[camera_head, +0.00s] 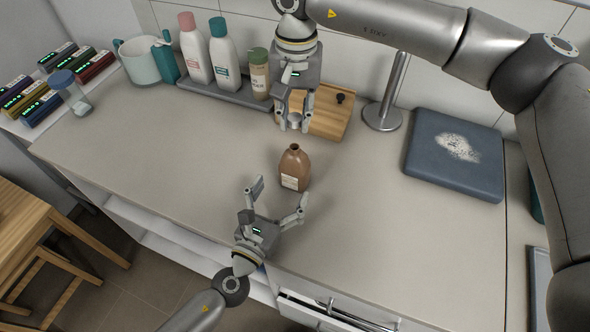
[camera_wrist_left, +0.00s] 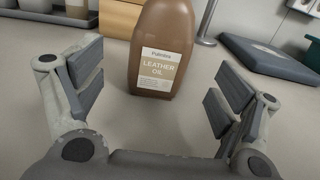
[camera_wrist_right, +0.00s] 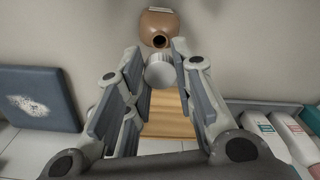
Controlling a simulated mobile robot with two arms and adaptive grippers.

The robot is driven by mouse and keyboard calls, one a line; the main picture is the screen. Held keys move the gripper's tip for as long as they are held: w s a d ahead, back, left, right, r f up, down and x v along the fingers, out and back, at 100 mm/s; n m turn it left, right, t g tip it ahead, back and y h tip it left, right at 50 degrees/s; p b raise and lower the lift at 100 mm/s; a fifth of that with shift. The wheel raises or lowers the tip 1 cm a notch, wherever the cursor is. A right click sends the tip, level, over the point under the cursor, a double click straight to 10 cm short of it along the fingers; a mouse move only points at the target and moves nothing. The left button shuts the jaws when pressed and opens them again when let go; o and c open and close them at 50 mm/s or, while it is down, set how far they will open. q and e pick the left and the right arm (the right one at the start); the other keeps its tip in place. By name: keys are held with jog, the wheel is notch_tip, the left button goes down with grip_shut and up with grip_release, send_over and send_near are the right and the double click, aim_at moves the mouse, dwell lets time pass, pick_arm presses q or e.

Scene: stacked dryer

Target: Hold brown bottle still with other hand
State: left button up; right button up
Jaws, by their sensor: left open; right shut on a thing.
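The brown bottle (camera_head: 294,170) stands upright on the counter, its neck open with a dark hole on top. Its label reads "Leather Oil" in the left wrist view (camera_wrist_left: 156,62). My left gripper (camera_head: 281,192) is open, low over the counter, on the near side of the bottle. The bottle stands ahead of and between its spread fingers, with no visible contact. My right gripper (camera_head: 293,126) is shut on a small silver-grey cap (camera_wrist_right: 160,71), held above and behind the bottle. The bottle also shows beyond the cap in the right wrist view (camera_wrist_right: 158,24).
A dark blue pad (camera_head: 455,155) with white powder lies to the right. A mug (camera_head: 138,62) and a blue-capped jar (camera_head: 72,92) are left. The counter around the bottle is clear.

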pick_arm(q)
jog(key=x, duration=0.7)
jog(key=shift+w+d, duration=0.1)
jog(key=shift+w, duration=0.2)
pick_arm(e)
jog(key=shift+s, duration=0.1)
jog(key=shift+a+r, duration=0.1)
pick_arm(q)
jog(key=c, duration=1.6)
jog(key=shift+o, duration=0.2)
pick_arm(e)
send_over(294, 147)
jog(key=shift+f, duration=2.5)
jog(key=shift+f, duration=0.9)
jog(key=shift+f, duration=0.6)
